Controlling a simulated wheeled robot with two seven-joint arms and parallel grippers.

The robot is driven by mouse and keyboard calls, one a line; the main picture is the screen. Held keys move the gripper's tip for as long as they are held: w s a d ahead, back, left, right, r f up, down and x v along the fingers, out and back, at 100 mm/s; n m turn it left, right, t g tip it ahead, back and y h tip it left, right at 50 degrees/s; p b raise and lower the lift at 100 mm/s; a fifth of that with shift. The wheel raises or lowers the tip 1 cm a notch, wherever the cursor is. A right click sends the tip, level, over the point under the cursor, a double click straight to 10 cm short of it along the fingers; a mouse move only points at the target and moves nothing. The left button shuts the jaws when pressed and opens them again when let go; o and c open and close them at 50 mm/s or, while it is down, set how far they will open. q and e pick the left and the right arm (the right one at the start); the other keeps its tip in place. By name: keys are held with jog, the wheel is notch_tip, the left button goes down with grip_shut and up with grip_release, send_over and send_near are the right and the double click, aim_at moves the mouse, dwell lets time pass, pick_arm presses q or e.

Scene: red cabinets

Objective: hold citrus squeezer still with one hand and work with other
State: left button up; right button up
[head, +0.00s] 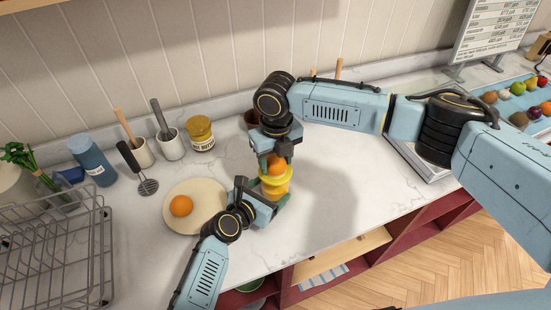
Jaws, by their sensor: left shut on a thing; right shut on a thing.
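The yellow citrus squeezer (275,185) stands on the white counter near its front edge. My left gripper (278,197) comes in from the lower left and is shut on the squeezer's body from the side. My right gripper (275,156) points down from above and is shut on an orange fruit piece (277,167). The fruit sits on top of the squeezer, right under the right gripper. The jaws hide parts of the fruit and the squeezer. A second orange (181,206) lies on a pale round plate (207,191) to the left.
A wire rack (60,250) is at the lower left. A fruit tray (520,100) is far right. Counter right of the squeezer is clear.

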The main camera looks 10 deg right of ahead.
jog(key=shift+f+n, duration=0.1)
jog(key=shift+n, duration=0.5)
jog(key=shift+s+d+f, duration=0.1)
jog(key=shift+f, duration=0.05)
jog(key=m, duration=0.9)
jog(key=shift+a, duration=0.25)
dwell(0.7)
